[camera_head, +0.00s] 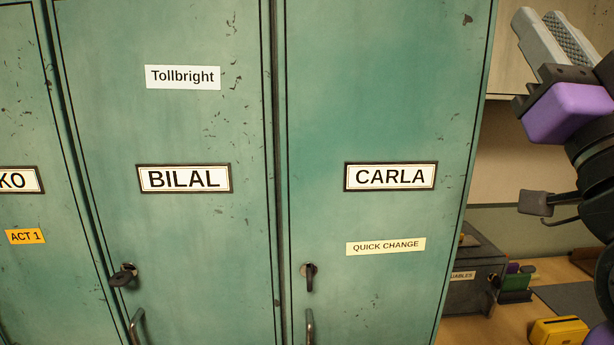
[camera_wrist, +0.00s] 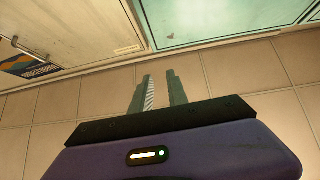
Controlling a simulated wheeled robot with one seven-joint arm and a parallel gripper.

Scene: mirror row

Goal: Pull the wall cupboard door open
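A cream panel, which looks like part of the wall cupboard (camera_head: 504,72), shows at the upper right of the head view, behind my gripper. In the wrist view a cream door-like panel (camera_wrist: 85,18) fills the upper left, with a thin bar-like fitting (camera_wrist: 27,46) near its left side. I cannot tell for sure that both are the same cupboard. My gripper (camera_head: 548,32) is raised at the right of the head view, its fingers pointing up and left. In the wrist view its fingers (camera_wrist: 160,80) stand a little apart with nothing between them. It touches no door.
Tall green lockers labelled BILAL (camera_head: 184,179) and CARLA (camera_head: 390,177) fill the left and middle, with keys and handles. A wooden counter (camera_head: 492,328) at lower right bears a dark box (camera_head: 468,285) and a yellow item (camera_head: 558,331). Tiles (camera_wrist: 235,70) cross the wrist view.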

